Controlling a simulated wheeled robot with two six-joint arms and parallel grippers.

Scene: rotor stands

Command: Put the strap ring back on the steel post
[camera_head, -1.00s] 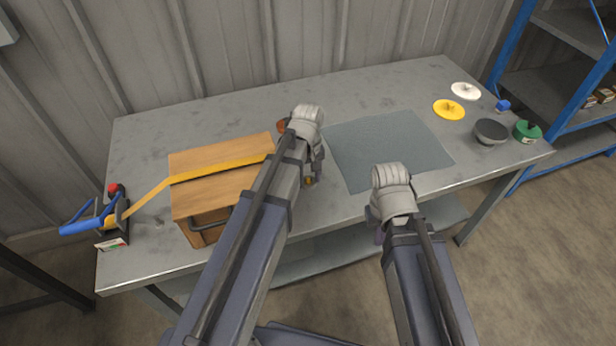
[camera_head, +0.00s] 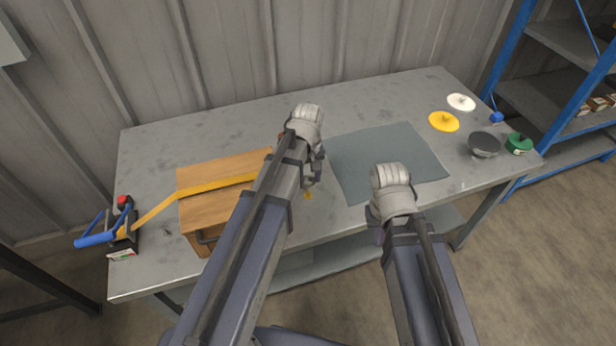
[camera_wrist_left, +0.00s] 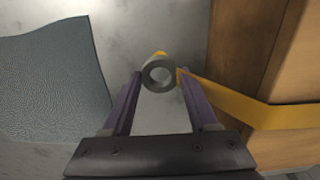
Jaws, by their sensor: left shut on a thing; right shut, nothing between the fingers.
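My left gripper (camera_head: 312,182) is over the bench just right of the wooden box. I cannot make out the steel post. My right gripper (camera_head: 378,230) is shut and empty near the front edge.
The wooden box (camera_head: 205,213) and black ratchet with blue handle (camera_head: 97,239) are at the left. A grey mat (camera_head: 385,160) lies clear in the middle. Yellow (camera_head: 444,122) and white (camera_head: 461,102) discs, a dark bowl (camera_head: 484,146) and a green item (camera_head: 519,144) stand right.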

